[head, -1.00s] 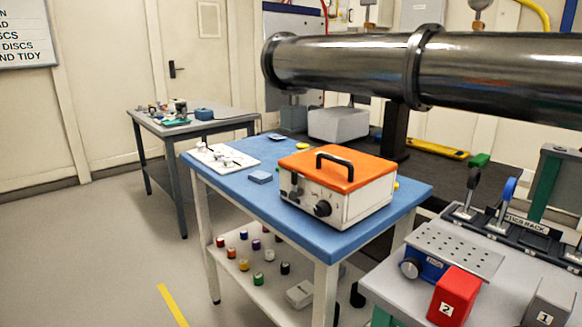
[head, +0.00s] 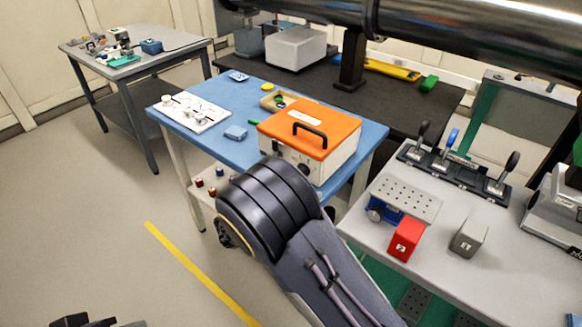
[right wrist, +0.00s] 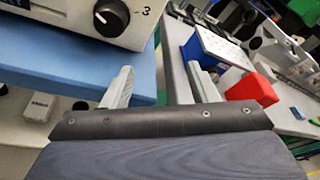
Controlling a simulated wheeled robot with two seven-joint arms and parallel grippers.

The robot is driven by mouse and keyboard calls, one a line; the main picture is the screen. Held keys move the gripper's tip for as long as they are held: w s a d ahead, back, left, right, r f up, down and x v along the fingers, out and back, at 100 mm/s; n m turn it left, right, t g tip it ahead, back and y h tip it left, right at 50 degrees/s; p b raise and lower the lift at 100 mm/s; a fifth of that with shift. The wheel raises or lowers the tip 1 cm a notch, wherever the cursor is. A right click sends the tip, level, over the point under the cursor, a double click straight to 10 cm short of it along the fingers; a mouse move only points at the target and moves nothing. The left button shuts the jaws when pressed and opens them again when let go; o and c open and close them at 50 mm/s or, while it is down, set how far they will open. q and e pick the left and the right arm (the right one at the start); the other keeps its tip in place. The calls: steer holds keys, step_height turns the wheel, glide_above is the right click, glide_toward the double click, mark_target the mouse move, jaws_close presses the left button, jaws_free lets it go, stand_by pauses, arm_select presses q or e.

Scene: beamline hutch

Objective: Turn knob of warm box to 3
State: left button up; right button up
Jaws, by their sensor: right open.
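The warm box (head: 335,150), white with an orange lid and a black handle (head: 310,133), sits on the blue-topped table. Its front is partly hidden by my right arm in the head view. In the right wrist view its black knob (right wrist: 111,16) shows at the top, with a printed 3 to its right; the white pointer mark is small and the exact setting is hard to read. My right gripper (right wrist: 160,84) is open and empty, below and to the right of the knob, apart from it. A dark part, perhaps of my left gripper (head: 88,321), shows at the bottom left edge.
A grey bench (head: 370,235) at right carries a red block (head: 405,240) and a grey block (head: 468,237). A steel pipe (head: 450,25) crosses above.

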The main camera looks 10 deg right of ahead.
steer(key=w+a+n+t, duration=0.3)
steer(key=a+n+t, duration=0.1)
steer(key=a+n, duration=0.15)
steer(key=shift+m, duration=0.45)
steer(key=x, duration=0.2)
steer(key=p+x, duration=0.1)
steer(key=x, duration=0.4)
steer(key=shift+w+d+r, duration=0.15)
steer(key=shift+d+r, duration=0.05)
steer(key=shift+r, duration=0.05)
steer(key=c, duration=1)
steer(key=shift+o, duration=0.2)
